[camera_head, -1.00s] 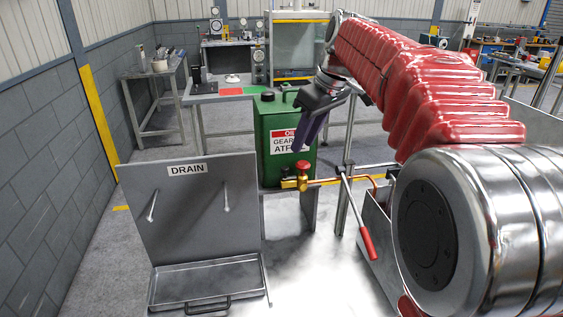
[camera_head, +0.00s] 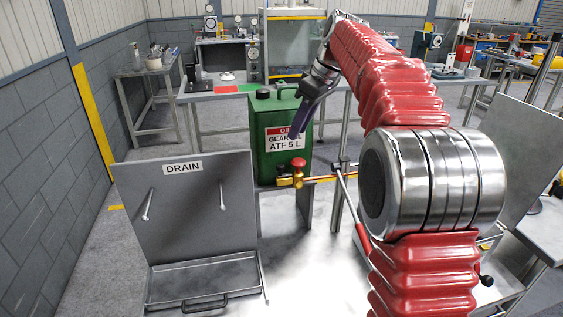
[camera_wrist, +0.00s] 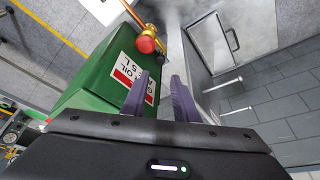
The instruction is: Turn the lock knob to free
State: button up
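A round red knob (camera_head: 298,163) sits on a brass valve (camera_head: 298,180) at the end of a pipe, in front of the green oil can; I cannot tell which way it is turned. The red knob (camera_wrist: 147,44) and brass fitting (camera_wrist: 152,29) also show in the wrist view, beyond my fingers. My gripper (camera_head: 297,127) has purple fingers pointing down, above the knob and in front of the can. In the wrist view my gripper (camera_wrist: 160,83) is open, with an empty gap between the fingers, and is not touching the knob.
The green can (camera_head: 262,135) stands right behind the valve. A grey DRAIN panel (camera_head: 185,205) with a tray (camera_head: 205,280) stands to the left. A red-handled lever (camera_head: 363,238) hangs to the right, partly behind my arm. A black knob (camera_head: 486,280) is at lower right.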

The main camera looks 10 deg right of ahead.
aim_at(281, 165)
jog(key=x, duration=1.3)
jog(key=shift+a+f, duration=0.1)
jog(key=shift+f, duration=0.2)
jog(key=shift+c, duration=0.4)
grip_shut()
jog(key=shift+a, duration=0.3)
jog(key=shift+d, duration=0.25)
